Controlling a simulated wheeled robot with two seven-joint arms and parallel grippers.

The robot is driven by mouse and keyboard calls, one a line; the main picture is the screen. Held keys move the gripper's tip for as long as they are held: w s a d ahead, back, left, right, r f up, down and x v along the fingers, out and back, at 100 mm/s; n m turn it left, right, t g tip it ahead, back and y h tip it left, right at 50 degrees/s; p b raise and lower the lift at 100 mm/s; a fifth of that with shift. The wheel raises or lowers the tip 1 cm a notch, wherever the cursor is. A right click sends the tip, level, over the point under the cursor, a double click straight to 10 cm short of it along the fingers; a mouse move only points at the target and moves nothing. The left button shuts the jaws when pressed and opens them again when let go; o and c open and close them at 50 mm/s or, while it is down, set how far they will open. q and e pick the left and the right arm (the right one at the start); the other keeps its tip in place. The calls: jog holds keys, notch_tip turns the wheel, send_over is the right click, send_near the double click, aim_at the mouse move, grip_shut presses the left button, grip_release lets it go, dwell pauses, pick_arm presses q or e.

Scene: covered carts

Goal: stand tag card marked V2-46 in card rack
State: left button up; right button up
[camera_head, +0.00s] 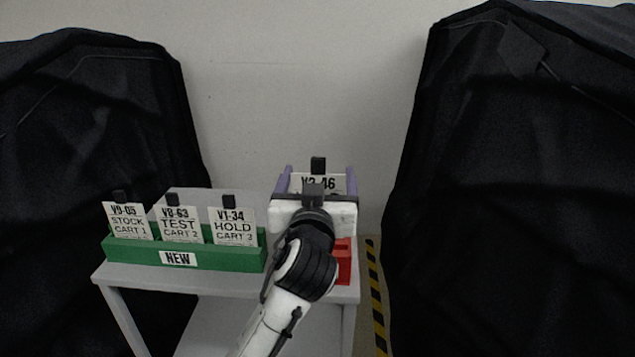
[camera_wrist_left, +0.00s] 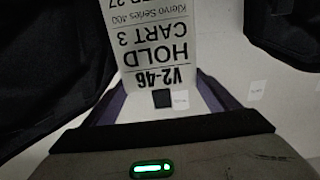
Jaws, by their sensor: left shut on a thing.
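The tag card marked V2-46 (camera_head: 318,182) is in my left gripper (camera_head: 319,176), between its purple fingers and above the right part of the table. A black tab is on the card's top edge. In the left wrist view the card (camera_wrist_left: 155,45) appears upside down and reads V2-46, HOLD, CART 3. My left gripper is shut on it. A green card rack (camera_head: 215,257) labelled NEW stands at the table's left and holds three upright cards. A red holder (camera_head: 343,268) is at the table's right, mostly hidden behind my left arm. My right gripper is not in view.
The rack's cards are V9-05 (camera_head: 128,222), V8-63 (camera_head: 180,225) and V1-34 (camera_head: 233,227). The grey table (camera_head: 150,277) has bare surface behind the green rack. Black-covered carts stand at left (camera_head: 80,150) and right (camera_head: 510,180). A yellow-black floor stripe (camera_head: 376,300) runs beside the table.

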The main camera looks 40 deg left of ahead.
pick_arm(q)
jog(key=shift+w+a+f, duration=0.3)
jog(key=shift+w+a, duration=0.2)
jog(key=shift+w, duration=0.3)
notch_tip(320, 180, down, 8)
jog(key=b, duration=0.6)
jog(key=shift+r+b, duration=0.25)
jog(key=shift+b, duration=0.1)
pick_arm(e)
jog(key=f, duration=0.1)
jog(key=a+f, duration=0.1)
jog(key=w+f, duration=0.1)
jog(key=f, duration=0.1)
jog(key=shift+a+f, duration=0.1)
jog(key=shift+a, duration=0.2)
pick_arm(q)
jog(key=shift+s, duration=0.1)
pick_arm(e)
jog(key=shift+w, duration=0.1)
pick_arm(q)
jog(key=shift+f, duration=0.1)
jog(key=shift+d+f+b, duration=0.1)
jog(key=shift+f+b, duration=0.8)
jog(key=shift+f, duration=0.05)
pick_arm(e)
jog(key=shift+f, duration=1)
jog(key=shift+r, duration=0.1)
